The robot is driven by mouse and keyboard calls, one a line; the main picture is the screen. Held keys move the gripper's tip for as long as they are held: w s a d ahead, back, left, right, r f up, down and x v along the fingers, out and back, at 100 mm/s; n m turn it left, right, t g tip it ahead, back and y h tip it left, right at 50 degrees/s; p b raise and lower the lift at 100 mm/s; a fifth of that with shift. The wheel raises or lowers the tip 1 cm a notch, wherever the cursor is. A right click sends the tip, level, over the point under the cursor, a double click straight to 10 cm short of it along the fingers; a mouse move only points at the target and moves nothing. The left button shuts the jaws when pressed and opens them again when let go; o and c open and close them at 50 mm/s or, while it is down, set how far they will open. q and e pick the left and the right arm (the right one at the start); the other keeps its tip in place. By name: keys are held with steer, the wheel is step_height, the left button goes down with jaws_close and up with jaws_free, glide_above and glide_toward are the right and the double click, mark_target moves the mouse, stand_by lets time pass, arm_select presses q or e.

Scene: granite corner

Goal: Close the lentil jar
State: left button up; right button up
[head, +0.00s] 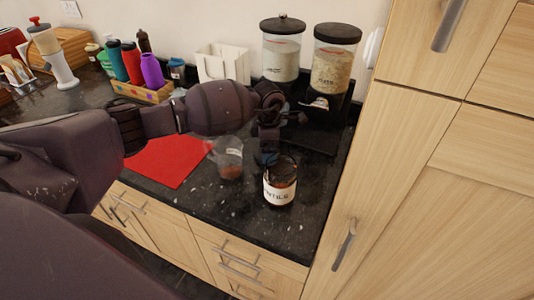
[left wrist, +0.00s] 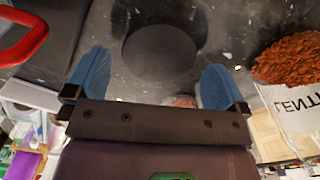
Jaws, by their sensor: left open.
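The lentil jar (head: 279,190) stands upright and open on the dark granite counter, its white label facing me in the head view. In the left wrist view the jar (left wrist: 290,105) is at the right, with orange-brown lentils in its open top. A round dark disc (left wrist: 160,48), which looks like the lid, lies flat on the counter in that view; I cannot make it out in the head view. My left gripper (head: 266,157) is behind the jar, pointing down. Its blue fingers (left wrist: 152,75) are open and apart, with the disc between and beyond them. My right gripper is not in view.
A clear container with reddish contents (head: 229,158) stands left of the jar, near a red mat (head: 165,160). Two lidded canisters (head: 335,65) (head: 282,55) stand behind. A tall wooden cabinet (head: 440,170) bounds the right. The counter's front edge is close to the jar.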

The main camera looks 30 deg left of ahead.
arm_select(q)
step_height(320, 180, down, 2)
steer(key=shift+c, duration=0.2)
steer(key=c, duration=0.7)
steer(key=shift+r, duration=0.25)
steer(key=shift+r+b, duration=0.6)
steer(key=shift+r, duration=9.15)
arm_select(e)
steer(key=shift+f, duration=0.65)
